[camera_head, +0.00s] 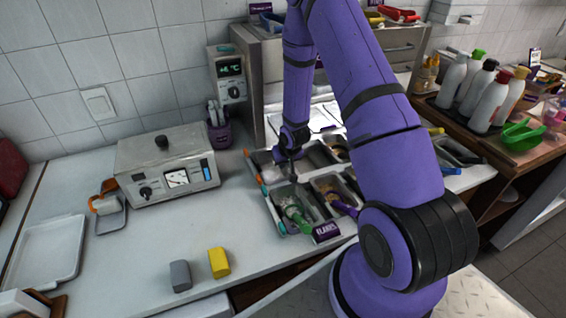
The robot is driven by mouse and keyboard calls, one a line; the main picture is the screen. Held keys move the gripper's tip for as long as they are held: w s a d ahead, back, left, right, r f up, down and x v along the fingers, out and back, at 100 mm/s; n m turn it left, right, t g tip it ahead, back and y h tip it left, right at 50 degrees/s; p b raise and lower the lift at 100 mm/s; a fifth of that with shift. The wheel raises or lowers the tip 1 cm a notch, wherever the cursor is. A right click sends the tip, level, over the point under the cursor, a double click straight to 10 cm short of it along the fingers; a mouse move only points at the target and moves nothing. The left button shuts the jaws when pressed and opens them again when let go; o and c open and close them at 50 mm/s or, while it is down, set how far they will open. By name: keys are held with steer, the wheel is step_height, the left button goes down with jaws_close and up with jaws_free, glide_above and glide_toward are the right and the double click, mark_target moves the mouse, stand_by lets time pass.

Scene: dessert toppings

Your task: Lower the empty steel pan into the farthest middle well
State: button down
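A topping rail (268,205) with steel wells sits on the counter, right of centre. My purple arm reaches over it from the right, and my gripper (291,165) points down over its back left part. The fingers are small and dark, and I cannot tell whether they are open or shut. A grey steel pan shape (275,174) shows right under the gripper; I cannot tell whether it is held or seated in a well. An empty-looking steel well or pan (316,156) lies right of the gripper. My arm hides the rail's right end.
A front pan holds a green-handled tool (294,214); a pan beside it holds beige topping (328,188). A dark label block (326,232) stands at the front edge. A metal appliance (167,165) stands left. Yellow (219,262) and grey (180,275) blocks lie in front. Bottles (475,85) stand right.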

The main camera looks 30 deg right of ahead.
stand_by(0.3)
steer(key=c, duration=0.9)
jaws_free()
steer(key=shift+o, duration=0.2)
steer(key=shift+r, duration=0.1)
steer(key=shift+r, duration=3.9)
